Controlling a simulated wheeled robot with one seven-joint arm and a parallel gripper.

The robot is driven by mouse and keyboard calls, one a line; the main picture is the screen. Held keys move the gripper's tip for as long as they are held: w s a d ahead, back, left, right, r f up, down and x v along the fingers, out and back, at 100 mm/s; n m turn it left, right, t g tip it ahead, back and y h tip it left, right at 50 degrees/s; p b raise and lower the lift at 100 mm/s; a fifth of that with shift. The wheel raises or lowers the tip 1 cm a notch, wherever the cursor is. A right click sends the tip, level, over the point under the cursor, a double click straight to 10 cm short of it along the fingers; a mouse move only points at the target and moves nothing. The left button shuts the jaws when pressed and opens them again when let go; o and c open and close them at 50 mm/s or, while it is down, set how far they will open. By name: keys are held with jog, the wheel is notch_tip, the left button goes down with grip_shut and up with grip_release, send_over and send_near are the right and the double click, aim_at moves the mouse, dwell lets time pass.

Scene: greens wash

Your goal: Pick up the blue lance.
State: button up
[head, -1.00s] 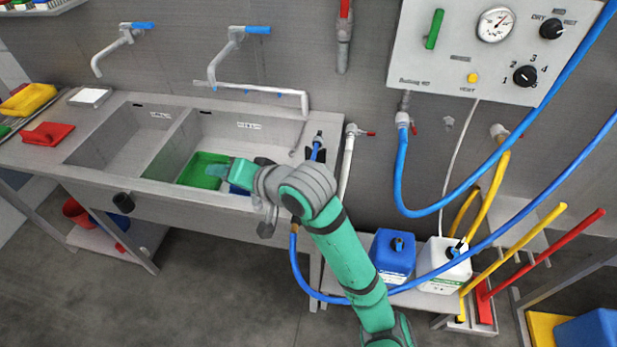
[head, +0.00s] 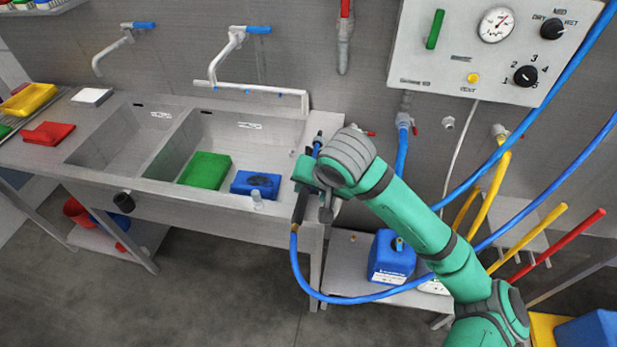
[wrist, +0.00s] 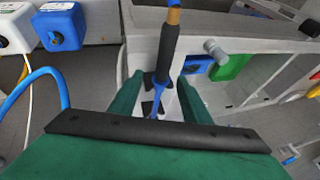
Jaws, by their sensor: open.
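The blue lance stands at the right end of the sink bench. In the head view its dark handle (head: 300,206) and blue hose end show below my gripper, and a blue part shows above it. In the wrist view the lance (wrist: 168,54) has a black grip, an orange-brown collar and a thin blue shaft. My gripper (wrist: 158,92) is open, its two green fingers on either side of the lance in the picture. I cannot tell whether they touch it. In the head view my gripper (head: 308,172) hides the lance's middle.
The sink basin holds a green block (head: 205,170) and a blue block (head: 255,184). A blue hose (head: 340,300) loops down from the lance. A blue canister (head: 391,258) stands on the low shelf at right. A control panel (head: 495,50) hangs on the wall.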

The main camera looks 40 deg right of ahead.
aim_at(305, 196)
jog(key=x, duration=0.5)
jog(key=shift+w+a+f, duration=0.1)
jog(key=shift+w+a, duration=0.2)
jog(key=shift+d+f, duration=0.2)
jog(key=shift+f, duration=0.15)
jog(key=shift+w+a, duration=0.1)
jog(key=shift+a, duration=0.05)
jog(key=c, duration=0.8)
